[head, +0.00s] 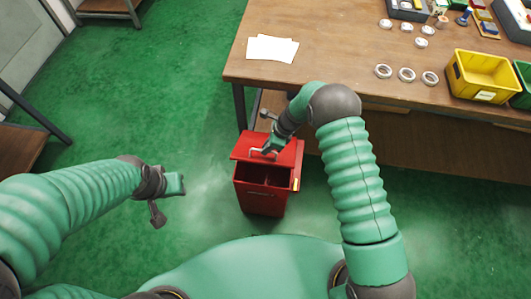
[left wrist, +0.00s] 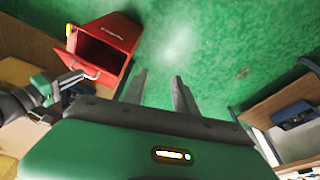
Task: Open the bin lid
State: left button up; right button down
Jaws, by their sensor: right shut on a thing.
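The red bin (head: 262,199) stands on the green floor in front of the table. Its red lid (head: 285,149) is raised at the far side, and the dark inside shows below it. My right gripper (head: 267,151) is shut on the pale lid handle (head: 255,151). The bin also shows at upper left in the left wrist view (left wrist: 117,33), with my right gripper beside its lid. My left gripper (left wrist: 158,88) is open and empty, fingers apart. In the head view it hangs left of the bin, clear of it.
The wooden table (head: 330,45) behind the bin bears white papers (head: 272,48), several metal rings (head: 407,75) and a yellow bin (head: 484,76). A wooden shelf (head: 20,135) stands at far left. The floor left of the bin is clear.

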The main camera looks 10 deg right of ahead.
pick_arm(q)
jog(key=shift+s+r, duration=0.1)
jog(key=shift+r, duration=0.2)
jog(key=shift+c, duration=0.4)
